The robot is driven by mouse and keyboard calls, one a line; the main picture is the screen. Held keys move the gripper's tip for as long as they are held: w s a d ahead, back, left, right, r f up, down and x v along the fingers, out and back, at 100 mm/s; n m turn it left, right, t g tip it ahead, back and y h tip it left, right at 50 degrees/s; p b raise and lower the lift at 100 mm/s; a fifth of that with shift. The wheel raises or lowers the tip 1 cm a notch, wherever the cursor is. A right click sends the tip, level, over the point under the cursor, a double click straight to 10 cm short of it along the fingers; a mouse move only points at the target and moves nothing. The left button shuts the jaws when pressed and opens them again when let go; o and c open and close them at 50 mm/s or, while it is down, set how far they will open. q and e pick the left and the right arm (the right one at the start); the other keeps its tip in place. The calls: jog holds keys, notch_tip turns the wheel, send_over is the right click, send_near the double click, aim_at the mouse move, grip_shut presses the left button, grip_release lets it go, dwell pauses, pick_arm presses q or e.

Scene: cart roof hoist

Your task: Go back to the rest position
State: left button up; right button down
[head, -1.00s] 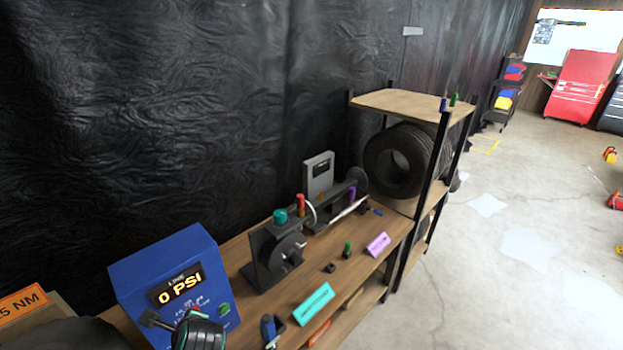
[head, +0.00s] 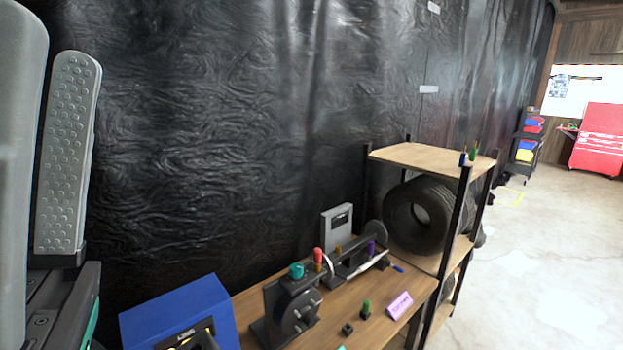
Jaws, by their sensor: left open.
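My left gripper (head: 68,160) stands upright and very close at the left edge of the head view. Its dimpled grey finger pad faces the camera, and a smooth pale finger is beside it, partly cut off by the frame. I see nothing held between the fingers. The gripper is left of and above the workbench and touches nothing that I can see. My right gripper is not in the head view.
A blue gauge box (head: 185,305), a dark clamp device (head: 292,310) and a grey box (head: 336,228) stand on the wooden bench (head: 250,300). A shelf rack (head: 440,160) holds tires (head: 420,215). Black sheeting (head: 230,120) hangs behind. Open floor (head: 540,270) lies to the right.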

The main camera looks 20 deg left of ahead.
pick_arm(q)
jog(key=w+a+f+n+g+y, duration=0.2)
jog(key=w+f+y, duration=0.2)
jog(key=w+y, duration=0.5)
notch_tip(320, 180, up, 26)
jog(key=s+m+y+p, duration=0.1)
jog(key=p, duration=2.5)
jog(key=shift+s+f+y, duration=0.2)
jog(key=shift+y, duration=0.1)
